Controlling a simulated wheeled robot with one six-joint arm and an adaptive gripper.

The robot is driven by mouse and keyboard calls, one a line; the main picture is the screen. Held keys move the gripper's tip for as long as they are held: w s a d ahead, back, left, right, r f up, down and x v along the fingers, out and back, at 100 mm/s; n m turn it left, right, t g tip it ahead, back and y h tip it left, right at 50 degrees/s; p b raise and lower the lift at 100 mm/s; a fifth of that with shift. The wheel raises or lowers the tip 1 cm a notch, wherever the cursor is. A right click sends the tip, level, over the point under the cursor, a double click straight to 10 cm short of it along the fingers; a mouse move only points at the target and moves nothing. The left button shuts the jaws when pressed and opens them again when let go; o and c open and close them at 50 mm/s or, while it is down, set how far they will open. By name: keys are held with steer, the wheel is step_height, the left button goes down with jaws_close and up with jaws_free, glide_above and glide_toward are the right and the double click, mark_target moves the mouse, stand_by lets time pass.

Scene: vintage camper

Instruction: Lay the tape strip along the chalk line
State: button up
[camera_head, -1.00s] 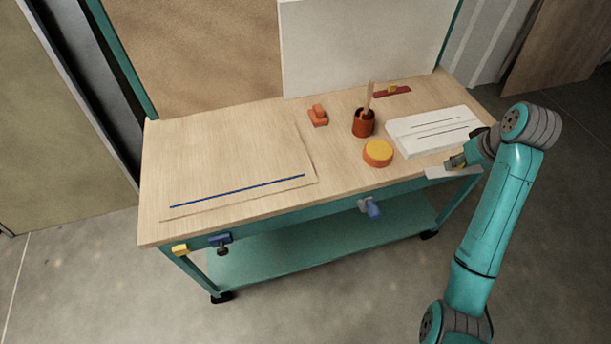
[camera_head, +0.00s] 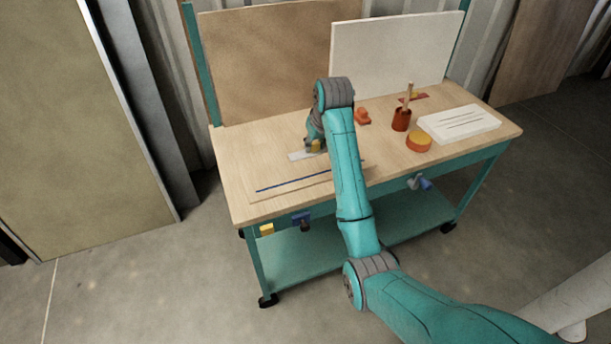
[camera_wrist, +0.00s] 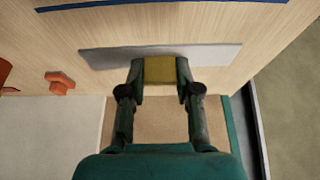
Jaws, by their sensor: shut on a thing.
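My gripper (camera_wrist: 160,72) is shut on a yellow block (camera_wrist: 160,69) at the middle of the pale grey tape strip (camera_wrist: 215,54). In the head view, my gripper (camera_head: 314,146) and the strip (camera_head: 298,156) are behind the line, toward the bench's back. The strip is apart from the line and slightly angled to it.
On the bench's right are an orange piece (camera_head: 362,117), a brown cup (camera_head: 401,122) with a stick, an orange-yellow round tub (camera_head: 418,142) and a white slab (camera_head: 460,124) with dark lines. Upright brown (camera_head: 265,70) and white (camera_head: 395,50) panels stand behind. Clamps hang at the front edge.

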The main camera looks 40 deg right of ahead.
mark_target(315, 153)
steer(key=f, duration=0.5)
steer(key=shift+w+a+f, duration=0.1)
steer(key=shift+a+f, duration=0.1)
steer(key=shift+a, duration=0.05)
steer(key=shift+d+f, duration=0.15)
steer(key=shift+f, duration=2)
steer(key=shift+f, duration=0.15)
steer(key=o, duration=1)
steer(key=shift+c, duration=0.2)
steer(key=v, duration=1.2)
